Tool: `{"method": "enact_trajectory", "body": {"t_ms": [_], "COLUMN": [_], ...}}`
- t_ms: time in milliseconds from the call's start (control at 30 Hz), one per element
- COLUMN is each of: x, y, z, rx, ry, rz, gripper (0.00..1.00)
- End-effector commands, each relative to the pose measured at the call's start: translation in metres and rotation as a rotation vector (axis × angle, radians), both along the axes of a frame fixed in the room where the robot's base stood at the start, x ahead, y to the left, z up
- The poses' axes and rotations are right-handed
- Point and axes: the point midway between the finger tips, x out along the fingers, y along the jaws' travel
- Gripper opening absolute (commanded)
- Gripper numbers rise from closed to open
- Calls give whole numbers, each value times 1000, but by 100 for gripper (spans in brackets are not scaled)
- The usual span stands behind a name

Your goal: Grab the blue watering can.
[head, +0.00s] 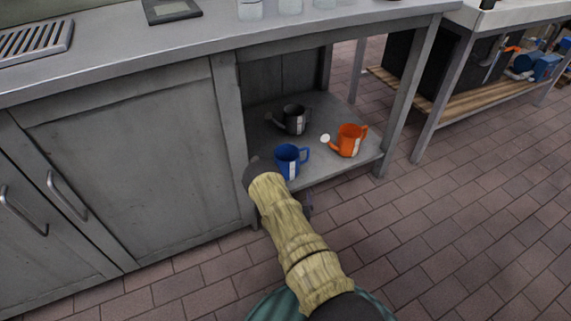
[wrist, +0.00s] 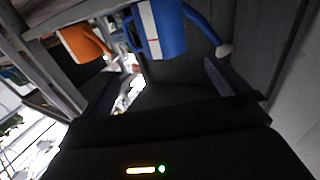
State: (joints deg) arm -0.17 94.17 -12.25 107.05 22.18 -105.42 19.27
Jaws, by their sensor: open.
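The blue watering can (head: 287,162) stands at the front of the low shelf under the counter, handle to the right. My arm's end is just in front of it and covers its lower left; its spout does not show there. In the wrist view the blue can (wrist: 168,35) is at the top centre, its spout with a pale tip reaching right. My gripper (wrist: 160,80) is open, one finger on each side of the picture, with the can beyond the gap and nothing held. In the head view my arm hides most of the gripper.
An orange watering can (head: 349,141) stands right of the blue one, its spout pointing at it. A dark grey can (head: 294,120) stands behind. The shelf (head: 335,112) is bounded by a cabinet (head: 130,165) on the left and a table leg (head: 408,95) on the right. The tiled floor is clear.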

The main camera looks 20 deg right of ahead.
Motion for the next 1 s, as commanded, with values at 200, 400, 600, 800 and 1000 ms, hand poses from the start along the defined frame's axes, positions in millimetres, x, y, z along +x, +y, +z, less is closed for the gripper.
{"method": "enact_trajectory", "body": {"t_ms": [200,400,600,800,1000], "x": [9,37,68,100,115], "y": [9,-8,-26,-38,-42], "z": [-1,-4,-4,-4,-1], "rx": [1,0,0,-1,0], "ry": [-1,-4,-3,-2,1], "rz": [20,9,0,1,1], "gripper": [100,100,100,100,100]}}
